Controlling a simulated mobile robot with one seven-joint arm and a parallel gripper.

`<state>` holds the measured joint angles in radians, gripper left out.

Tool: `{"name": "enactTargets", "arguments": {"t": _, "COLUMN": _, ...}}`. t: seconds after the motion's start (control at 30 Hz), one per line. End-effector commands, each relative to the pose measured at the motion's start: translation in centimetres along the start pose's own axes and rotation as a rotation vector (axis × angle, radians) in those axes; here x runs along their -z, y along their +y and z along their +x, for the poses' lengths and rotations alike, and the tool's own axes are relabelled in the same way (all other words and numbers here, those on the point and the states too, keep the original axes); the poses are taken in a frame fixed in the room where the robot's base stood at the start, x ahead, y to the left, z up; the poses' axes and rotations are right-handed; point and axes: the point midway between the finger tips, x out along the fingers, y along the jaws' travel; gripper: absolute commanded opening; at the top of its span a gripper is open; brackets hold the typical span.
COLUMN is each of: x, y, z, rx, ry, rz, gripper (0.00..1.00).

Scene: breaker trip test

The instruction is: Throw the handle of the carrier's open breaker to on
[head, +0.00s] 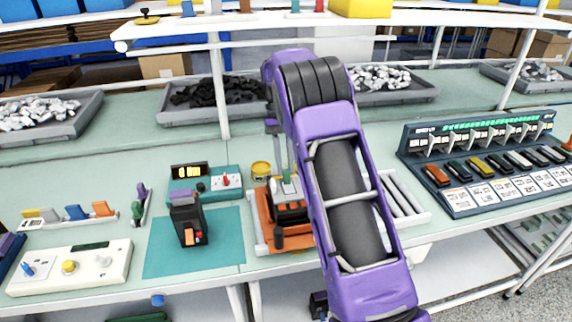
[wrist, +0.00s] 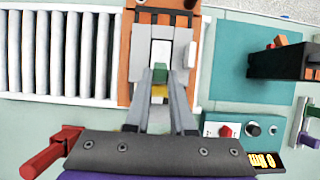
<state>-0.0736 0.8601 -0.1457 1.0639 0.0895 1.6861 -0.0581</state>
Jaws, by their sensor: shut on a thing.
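The orange carrier (head: 265,213) sits at the near end of the rollers, and it also shows in the wrist view (wrist: 129,45). It bears a dark and light grey breaker (head: 291,211) with a green handle (wrist: 160,74). My gripper (wrist: 160,77) is shut on the green handle, with one grey finger on each side of it. In the head view the gripper is mostly behind my purple arm, and the green handle top shows just below it. The handle's exact angle is hard to tell.
A black breaker (head: 187,222) stands on a teal mat (head: 225,243) left of the carrier. Behind it is a teal tester (head: 211,193) with a red knob. Rollers (head: 405,195) run right of the carrier. A labelled switch panel (head: 440,160) stands at right.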

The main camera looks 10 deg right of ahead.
Motion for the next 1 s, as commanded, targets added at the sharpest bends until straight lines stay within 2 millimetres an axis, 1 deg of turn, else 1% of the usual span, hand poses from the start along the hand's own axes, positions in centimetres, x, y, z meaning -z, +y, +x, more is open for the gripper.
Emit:
{"name": "enactTargets", "arguments": {"t": 0.07, "x": 0.36, "y": 0.04, "z": 0.12, "rx": 0.000, "ry": -0.024, "rz": 0.001, "gripper": 0.00}}
{"name": "enactTargets", "arguments": {"t": 0.3, "x": 0.60, "y": 0.02, "z": 0.06, "rx": 0.001, "ry": -0.068, "rz": 0.000, "gripper": 0.00}}
{"name": "enactTargets", "arguments": {"t": 0.77, "x": 0.62, "y": 0.01, "z": 0.08, "rx": 0.000, "ry": -0.077, "rz": 0.000, "gripper": 0.00}}
{"name": "enactTargets", "arguments": {"t": 0.8, "x": 0.62, "y": 0.01, "z": 0.08, "rx": 0.000, "ry": -0.077, "rz": 0.000, "gripper": 0.27}}
{"name": "enactTargets", "arguments": {"t": 0.83, "x": 0.61, "y": 0.01, "z": 0.07, "rx": 0.000, "ry": -0.077, "rz": 0.000, "gripper": 0.33}}
{"name": "enactTargets", "arguments": {"t": 0.87, "x": 0.61, "y": 0.01, "z": 0.07, "rx": 0.000, "ry": -0.077, "rz": 0.000, "gripper": 0.35}}
{"name": "enactTargets", "arguments": {"t": 1.0, "x": 0.59, "y": 0.01, "z": 0.05, "rx": 0.000, "ry": -0.077, "rz": 0.000, "gripper": 0.35}}
